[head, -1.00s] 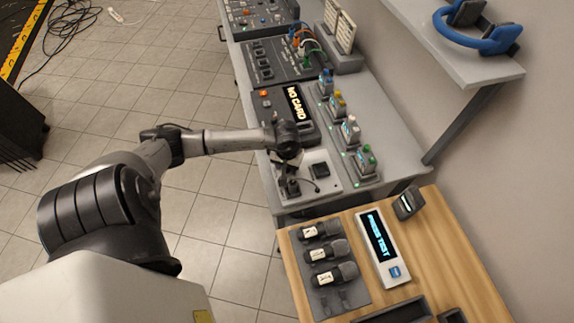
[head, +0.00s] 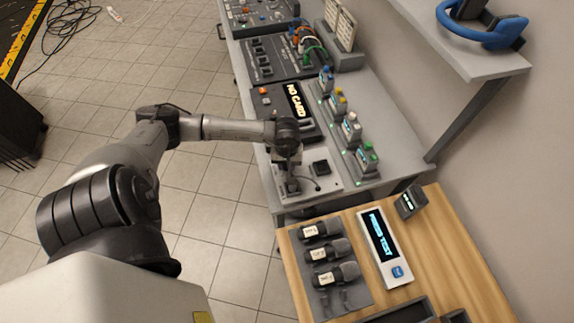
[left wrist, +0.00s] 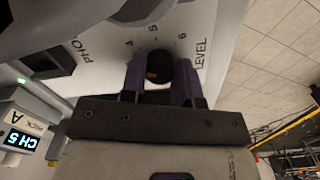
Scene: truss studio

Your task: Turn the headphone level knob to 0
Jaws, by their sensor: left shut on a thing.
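The headphone level knob (left wrist: 158,66) is a dark round knob on a pale panel (left wrist: 222,40). It sits between the two purplish fingers of my left gripper (left wrist: 159,82), which is shut on it. A small orange-red mark shows on the knob. The printed 4, 5 and 6 and the word LEVEL show around it; the 0 is not visible, and I cannot tell the knob's setting. In the head view my left gripper (head: 289,178) is at the near end of the equipment bench, over the pale panel (head: 333,184), and hides the knob. My right gripper is not in view.
A black socket block (head: 320,167) stands right of the gripper, with a thin cable nearby. A NO CARD unit (head: 272,108) lies behind it and several small packs (head: 350,130) stand to the right. A wooden table (head: 440,240) with microphones (head: 325,252) is in front.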

